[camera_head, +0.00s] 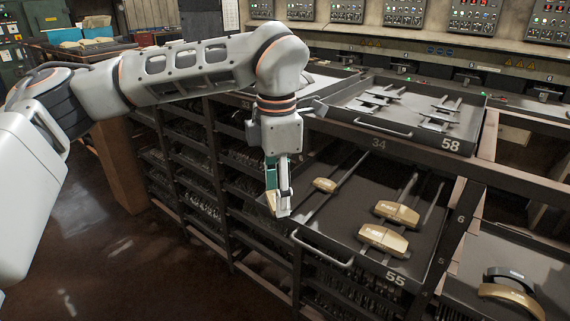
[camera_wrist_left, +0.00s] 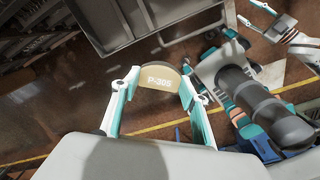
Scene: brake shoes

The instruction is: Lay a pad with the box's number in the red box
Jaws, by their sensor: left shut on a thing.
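My left gripper (camera_head: 278,208) is shut on a tan pad (camera_head: 271,201), above the left edge of the open drawer marked 55 (camera_head: 345,222). In the left wrist view, the pad (camera_wrist_left: 160,77) shows "P-30S" between the fingertips of my left gripper (camera_wrist_left: 158,85). What looks like my right gripper (camera_wrist_left: 282,28) is at the upper right of that view; its finger opening is unclear.
Drawer 55 holds several tan pads (camera_head: 383,240) on dark rails. An open drawer marked 58 (camera_head: 385,133) behind it holds metal parts. A tray at the lower right holds curved shoes (camera_head: 511,298). Floor (camera_head: 120,265) is clear at the left.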

